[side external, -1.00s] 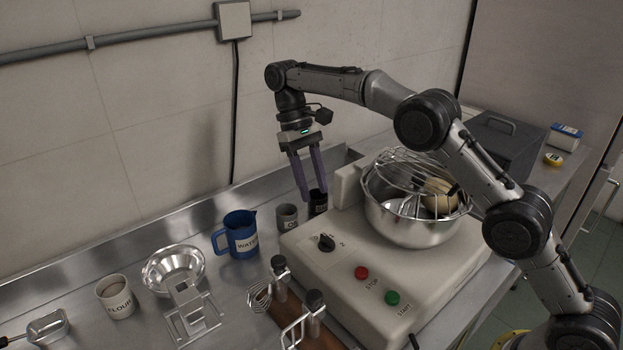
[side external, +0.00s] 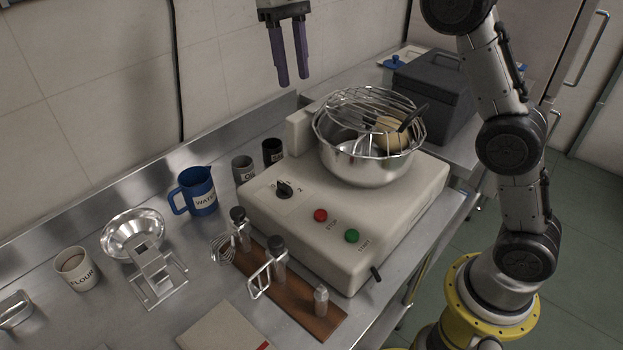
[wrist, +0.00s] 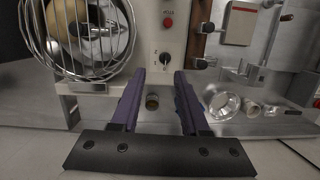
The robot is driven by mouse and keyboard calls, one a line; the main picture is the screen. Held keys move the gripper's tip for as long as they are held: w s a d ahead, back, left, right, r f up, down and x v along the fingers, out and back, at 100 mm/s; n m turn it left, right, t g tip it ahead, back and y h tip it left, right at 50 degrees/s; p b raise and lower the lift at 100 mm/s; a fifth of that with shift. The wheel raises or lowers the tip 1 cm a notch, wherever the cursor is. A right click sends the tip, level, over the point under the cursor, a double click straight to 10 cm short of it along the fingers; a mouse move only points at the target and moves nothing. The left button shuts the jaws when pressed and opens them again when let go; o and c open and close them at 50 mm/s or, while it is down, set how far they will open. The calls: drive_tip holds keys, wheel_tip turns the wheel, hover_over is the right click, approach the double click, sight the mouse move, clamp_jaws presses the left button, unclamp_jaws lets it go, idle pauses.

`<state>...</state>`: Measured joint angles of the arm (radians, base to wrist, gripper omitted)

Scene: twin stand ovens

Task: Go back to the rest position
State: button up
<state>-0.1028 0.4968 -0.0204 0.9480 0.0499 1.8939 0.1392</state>
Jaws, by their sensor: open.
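My gripper (side external: 290,80) hangs in the air at the top of the side external view, fingers pointing down, above and behind the mixer. It also shows in the wrist view (wrist: 158,75), where its two purple fingers are apart with nothing between their tips. In that view a small dark cup (wrist: 152,102) shows far below, between the fingers. My forearm and wrist are partly out of the top of the side external view.
The mixer (side external: 400,212) carries a steel bowl (side external: 370,168) under a wire guard. A blue water jug (side external: 197,190), a grey cup (side external: 243,168) and a black cup (side external: 272,151) stand left of it. A flour cup (side external: 77,268) and a sieve stand (side external: 160,275) are further left. A dark box (side external: 435,95) is behind.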

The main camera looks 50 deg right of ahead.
drive_tip(key=s+d+r+t, duration=0.2)
drive_tip(key=s, duration=0.8)
drive_tip(key=s+d+r+t, duration=0.2)
drive_tip(key=s, duration=0.7)
drive_tip(key=s+f+t, duration=0.2)
drive_tip(key=s+f, duration=0.2)
drive_tip(key=f, duration=0.2)
drive_tip(key=s+d+f+t, duration=0.1)
drive_tip(key=s+f, duration=0.3)
drive_tip(key=f, duration=0.3)
drive_tip(key=shift+s+d+f+t, duration=0.25)
drive_tip(key=shift+d+f+t, duration=0.05)
drive_tip(key=shift+t, duration=0.1)
